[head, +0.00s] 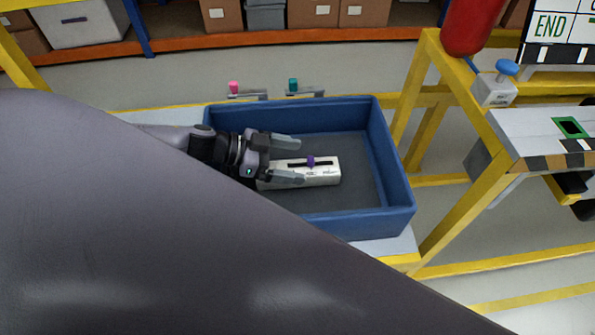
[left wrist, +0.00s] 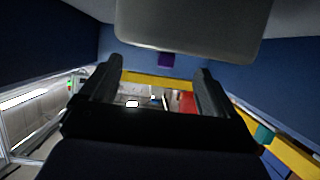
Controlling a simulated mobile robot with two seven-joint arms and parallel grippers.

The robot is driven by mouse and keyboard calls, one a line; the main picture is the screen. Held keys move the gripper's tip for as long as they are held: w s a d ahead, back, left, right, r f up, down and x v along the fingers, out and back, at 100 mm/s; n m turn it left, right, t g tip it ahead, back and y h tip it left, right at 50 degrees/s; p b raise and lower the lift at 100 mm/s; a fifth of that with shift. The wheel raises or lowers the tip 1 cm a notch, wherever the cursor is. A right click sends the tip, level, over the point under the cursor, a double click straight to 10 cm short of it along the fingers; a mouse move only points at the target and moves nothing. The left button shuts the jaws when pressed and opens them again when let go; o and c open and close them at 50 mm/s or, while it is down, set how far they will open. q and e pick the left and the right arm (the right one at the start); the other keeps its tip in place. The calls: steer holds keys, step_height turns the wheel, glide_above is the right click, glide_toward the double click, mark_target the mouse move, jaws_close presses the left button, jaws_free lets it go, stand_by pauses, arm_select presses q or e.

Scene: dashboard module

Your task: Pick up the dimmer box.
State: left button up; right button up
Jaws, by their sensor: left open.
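The dimmer box (head: 326,176) is a white, oblong box with a dark slot and a purple slider knob (head: 311,160). It lies inside the blue bin (head: 393,150). My left gripper (head: 297,162) is open inside the bin, its fingers over the left part of the box, one nearer the far side and one nearer the near side. In the left wrist view the box (left wrist: 190,28) shows as a pale block at the top with the purple knob (left wrist: 167,60) below it, beyond the open fingers (left wrist: 160,75). The left end of the box is hidden. My right gripper is not in view.
The bin walls stand close around the gripper; the bin floor right of the box is clear. Behind the bin are a pink-topped (head: 234,87) and a teal-topped (head: 293,84) piece. A yellow-framed bench (head: 430,160) stands right of the bin.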

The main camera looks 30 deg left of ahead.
mark_target(308, 162)
arm_select(q)
steer(key=shift+x, duration=2.25)
steer(key=c, duration=1.3)
steer(key=shift+o, duration=0.2)
